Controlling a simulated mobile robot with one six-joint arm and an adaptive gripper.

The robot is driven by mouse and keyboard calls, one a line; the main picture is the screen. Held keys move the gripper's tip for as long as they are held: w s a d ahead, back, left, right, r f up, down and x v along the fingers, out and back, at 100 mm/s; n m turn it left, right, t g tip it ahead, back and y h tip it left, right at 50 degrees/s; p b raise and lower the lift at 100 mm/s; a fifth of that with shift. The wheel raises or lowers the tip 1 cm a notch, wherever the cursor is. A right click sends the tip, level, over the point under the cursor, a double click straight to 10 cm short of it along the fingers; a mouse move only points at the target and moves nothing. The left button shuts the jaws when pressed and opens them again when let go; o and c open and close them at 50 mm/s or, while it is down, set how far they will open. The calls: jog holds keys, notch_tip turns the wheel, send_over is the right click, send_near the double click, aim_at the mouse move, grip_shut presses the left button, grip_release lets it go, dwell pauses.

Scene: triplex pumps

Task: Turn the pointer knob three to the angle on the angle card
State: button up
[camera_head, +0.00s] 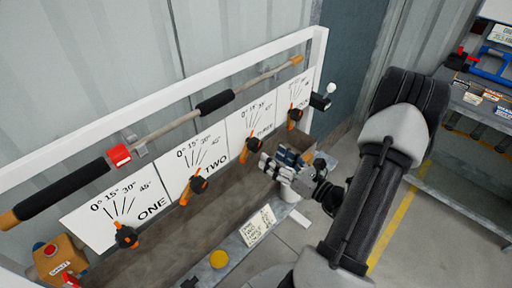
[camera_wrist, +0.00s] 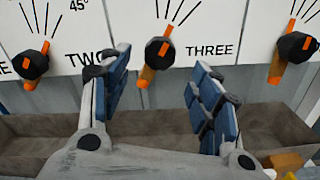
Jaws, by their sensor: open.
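Knob three (camera_head: 251,145) is a black round knob with an orange pointer, mounted below the fan of angle lines on the panel marked THREE. In the wrist view, knob three (camera_wrist: 158,54) shows its pointer tilted a little right of upright, its orange tail down-left. The line it meets is not clear. My gripper (camera_head: 283,160) is open and empty, in front of the board, right of knob three. In the wrist view its blue-padded fingers (camera_wrist: 160,80) frame the knob from below, apart from it. A white card (camera_head: 258,226) lies on the ledge; its text is too small to read.
Knob one (camera_head: 125,236), knob two (camera_head: 198,184) and a fourth knob (camera_head: 295,114) sit along the same board. A long bar with black grips (camera_head: 216,102) runs above them. A brown trough (camera_wrist: 60,135) lies below. A yellow button (camera_head: 218,258) is on the ledge.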

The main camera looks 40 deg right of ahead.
aim_at(258, 147)
jog(key=w, duration=0.5)
jog(key=w+b, duration=0.1)
jog(key=w, duration=0.2)
jog(key=shift+w+a, duration=0.15)
jog(key=shift+a, duration=0.15)
grip_shut()
dwell(0.3)
